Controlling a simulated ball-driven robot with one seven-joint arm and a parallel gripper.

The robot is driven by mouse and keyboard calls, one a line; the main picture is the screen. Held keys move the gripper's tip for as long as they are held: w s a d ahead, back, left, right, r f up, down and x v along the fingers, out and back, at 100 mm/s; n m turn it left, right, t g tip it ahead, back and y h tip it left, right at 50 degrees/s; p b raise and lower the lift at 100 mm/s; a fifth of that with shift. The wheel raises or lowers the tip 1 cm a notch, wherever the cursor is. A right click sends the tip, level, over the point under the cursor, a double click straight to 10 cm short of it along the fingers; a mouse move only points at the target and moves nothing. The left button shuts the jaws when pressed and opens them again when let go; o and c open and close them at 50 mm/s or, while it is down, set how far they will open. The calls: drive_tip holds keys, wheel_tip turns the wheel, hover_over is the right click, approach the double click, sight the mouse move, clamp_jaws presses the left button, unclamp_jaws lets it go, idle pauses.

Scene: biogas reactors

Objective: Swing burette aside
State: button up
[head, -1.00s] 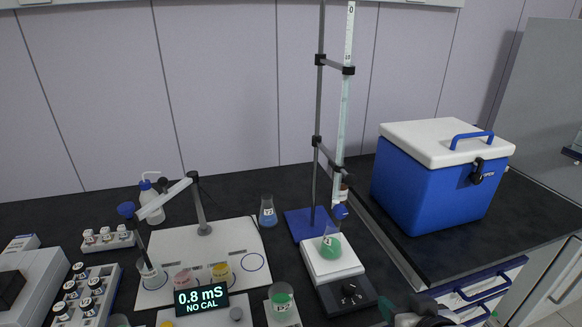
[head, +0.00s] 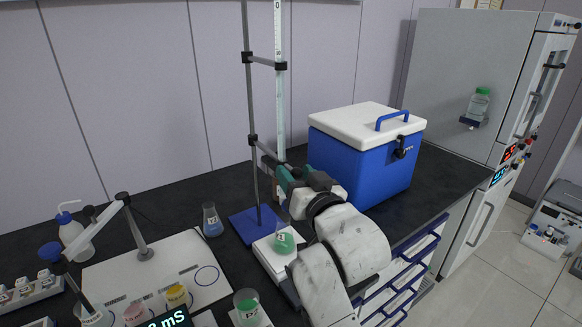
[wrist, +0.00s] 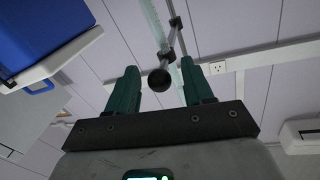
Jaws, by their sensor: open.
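The burette (head: 279,100) is a tall, clear graduated tube held upright by two dark clamps on a grey stand rod (head: 251,120) with a blue base (head: 254,226). My gripper (head: 283,176) is beside the lower part of the burette, and hides its lower end. In the wrist view, looking upward, its two green fingers (wrist: 160,68) are apart. A dark round knob (wrist: 159,79) shows between them; I cannot tell whether they touch it. The burette (wrist: 154,22) and its rod rise beyond the fingers. A flask of green liquid (head: 284,240) stands on the white plate below.
A blue cool box (head: 365,165) with a white lid stands close right of my gripper. A blue-liquid flask (head: 212,220) is left of the stand base. A white board (head: 160,262) with several beakers lies further left. Blue-handled drawers (head: 400,272) line the bench front.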

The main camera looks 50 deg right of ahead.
drive_tip(key=shift+x, duration=1.45)
drive_tip(key=shift+s, duration=0.1)
clamp_jaws()
drive_tip(key=shift+d, duration=0.1)
